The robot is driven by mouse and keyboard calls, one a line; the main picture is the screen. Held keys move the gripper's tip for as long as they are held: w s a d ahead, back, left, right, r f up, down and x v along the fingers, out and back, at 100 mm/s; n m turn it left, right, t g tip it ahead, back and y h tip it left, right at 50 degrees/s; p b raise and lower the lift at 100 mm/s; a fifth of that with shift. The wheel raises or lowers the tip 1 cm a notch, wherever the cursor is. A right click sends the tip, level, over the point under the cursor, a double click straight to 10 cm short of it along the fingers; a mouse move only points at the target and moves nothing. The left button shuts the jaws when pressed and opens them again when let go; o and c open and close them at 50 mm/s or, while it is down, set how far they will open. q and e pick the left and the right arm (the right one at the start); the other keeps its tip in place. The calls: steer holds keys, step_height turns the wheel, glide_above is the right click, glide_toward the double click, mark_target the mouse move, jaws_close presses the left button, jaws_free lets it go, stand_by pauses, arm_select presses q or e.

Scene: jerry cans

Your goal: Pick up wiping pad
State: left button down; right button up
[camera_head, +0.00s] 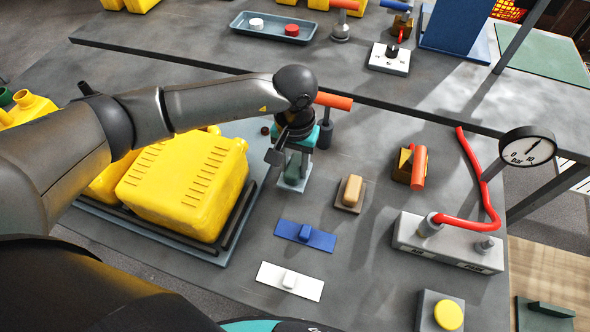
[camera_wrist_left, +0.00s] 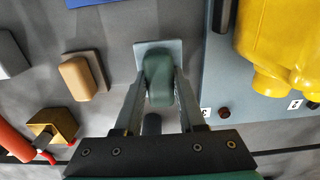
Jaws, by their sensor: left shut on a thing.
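The wiping pad appears to be a dark green rounded block on a pale grey-blue plate (camera_head: 302,184). In the left wrist view its green block (camera_wrist_left: 159,78) stands between my fingers, with the plate showing beyond it. My left gripper (camera_head: 291,180) reaches down over it, and its fingers are shut on the green block. The fingers hide part of the block's sides. I cannot tell whether the plate touches the table. My right gripper is not in view.
Yellow jerry cans (camera_head: 184,184) stand on a tray close left of the gripper. A tan block (camera_head: 352,190), a blue plate (camera_head: 305,235) and a white plate (camera_head: 289,281) lie nearby. An orange-handled tool (camera_head: 326,132) stands just behind. A gauge (camera_head: 527,146) with a red hose is right.

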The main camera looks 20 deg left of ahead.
mark_target(294, 164)
arm_select(q)
step_height(294, 164, up, 16)
steer(key=shift+p, duration=0.4)
steer(key=shift+r, duration=0.1)
steer(key=c, duration=1)
jaws_free()
jaws_close()
steer(key=shift+a, duration=0.1)
